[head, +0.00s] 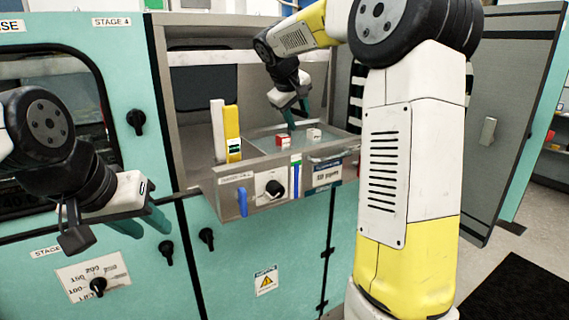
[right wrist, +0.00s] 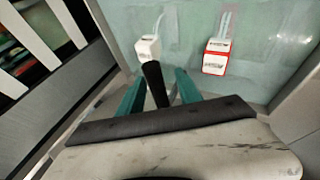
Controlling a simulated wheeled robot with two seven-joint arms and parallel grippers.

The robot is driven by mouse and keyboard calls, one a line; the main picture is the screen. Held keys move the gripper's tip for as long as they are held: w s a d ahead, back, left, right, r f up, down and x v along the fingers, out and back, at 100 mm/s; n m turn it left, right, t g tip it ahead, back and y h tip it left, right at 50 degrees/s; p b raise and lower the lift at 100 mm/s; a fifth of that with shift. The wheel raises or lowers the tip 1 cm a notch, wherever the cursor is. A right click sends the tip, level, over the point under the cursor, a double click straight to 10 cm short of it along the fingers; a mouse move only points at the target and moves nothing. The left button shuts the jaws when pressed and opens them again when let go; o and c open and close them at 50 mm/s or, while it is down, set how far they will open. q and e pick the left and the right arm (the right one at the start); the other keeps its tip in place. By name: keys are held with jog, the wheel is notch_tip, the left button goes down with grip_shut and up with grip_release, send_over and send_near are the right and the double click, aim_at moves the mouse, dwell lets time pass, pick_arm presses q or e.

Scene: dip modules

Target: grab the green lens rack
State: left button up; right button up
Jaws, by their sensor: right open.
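A small white block with a green and dark label (head: 234,150) stands at the left end of the metal tray, against a yellow upright; it may be the green lens rack. In the tray are a white rack (head: 313,135) and a red-and-white rack (head: 283,141). In the right wrist view the white rack (right wrist: 147,47) is just beyond my fingers, the red-labelled rack (right wrist: 216,58) to its right; I see no green on either. My right gripper (head: 291,122) is open over the tray, fingers pointing down. My left gripper (head: 140,224) hangs by the left cabinet, its finger gap unclear.
The tray (head: 228,190) has raised metal walls and a front panel with a black knob (head: 274,188) and a blue handle (head: 243,202). White (head: 217,130) and yellow (head: 231,122) uprights stand at its left. An open grey cabinet door (head: 490,130) is on the right.

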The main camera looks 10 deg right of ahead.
jog(key=shift+w+d+f, duration=0.2)
jog(key=shift+w+f, duration=0.05)
jog(key=shift+f, duration=0.15)
grip_shut()
dwell(1.2)
